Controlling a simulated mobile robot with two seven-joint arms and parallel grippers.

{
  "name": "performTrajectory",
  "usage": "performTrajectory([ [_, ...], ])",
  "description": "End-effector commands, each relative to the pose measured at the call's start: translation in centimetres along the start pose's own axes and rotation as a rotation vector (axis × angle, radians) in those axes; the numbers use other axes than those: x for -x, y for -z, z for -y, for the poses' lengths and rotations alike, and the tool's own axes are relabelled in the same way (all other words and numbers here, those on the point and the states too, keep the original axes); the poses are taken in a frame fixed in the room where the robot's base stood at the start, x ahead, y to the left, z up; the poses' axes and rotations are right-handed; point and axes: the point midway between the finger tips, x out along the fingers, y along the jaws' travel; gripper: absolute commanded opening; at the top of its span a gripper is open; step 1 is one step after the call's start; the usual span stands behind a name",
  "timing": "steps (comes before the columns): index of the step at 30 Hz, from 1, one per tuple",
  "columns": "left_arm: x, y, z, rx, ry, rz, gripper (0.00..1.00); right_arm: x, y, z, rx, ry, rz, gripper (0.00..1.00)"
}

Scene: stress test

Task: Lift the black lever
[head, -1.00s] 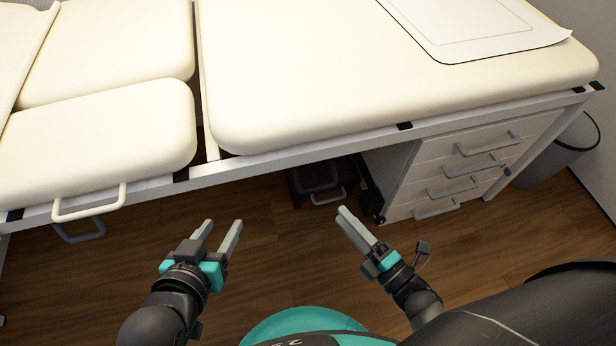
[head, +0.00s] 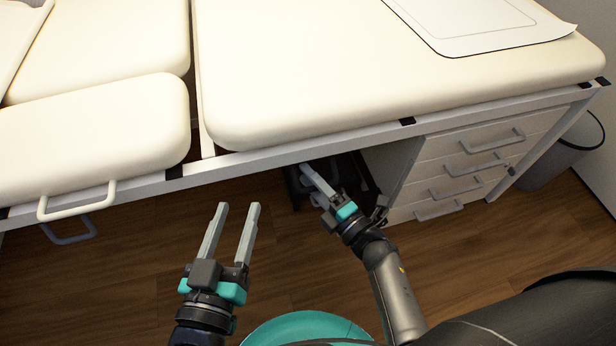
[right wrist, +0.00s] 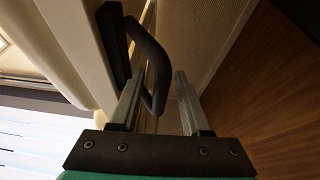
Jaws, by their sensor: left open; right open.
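The black lever (right wrist: 155,60) is a dark curved loop on a dark mount in the right wrist view. It extends between the two fingers of my right gripper (right wrist: 157,82). The fingers are apart, and I cannot tell whether either touches it. In the head view my right gripper (head: 314,177) reaches under the front edge of the padded table and hides most of the lever area. My left gripper (head: 238,208) is open and empty above the wooden floor, left of the right one.
The cream padded table (head: 400,75) overhangs with a white frame rail (head: 290,152). A white drawer cabinet (head: 440,185) stands right of my right gripper, with a bin (head: 572,150) beyond. A white handle (head: 75,203) sticks out at left. The floor (head: 140,275) at left is clear.

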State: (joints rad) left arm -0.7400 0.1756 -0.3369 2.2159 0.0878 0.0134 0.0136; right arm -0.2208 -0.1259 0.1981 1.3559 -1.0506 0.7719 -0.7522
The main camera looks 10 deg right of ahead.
Motion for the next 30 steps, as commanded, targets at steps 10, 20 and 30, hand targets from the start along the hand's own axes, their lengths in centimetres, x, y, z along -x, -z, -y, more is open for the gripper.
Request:
performTrajectory([
  [10,0.21,0.21,-0.25,0.009,-0.006,-0.037,0.53,-0.75,0.03,-0.01,0.0,0.0,0.0,0.47],
  [20,0.2,0.19,-0.24,0.009,-0.005,-0.036,0.53,-0.72,0.02,-0.02,0.0,0.0,0.0,0.25],
  [30,0.19,0.17,-0.22,0.008,-0.005,-0.035,0.53,-0.71,0.01,-0.01,0.0,0.0,0.0,0.0],
])
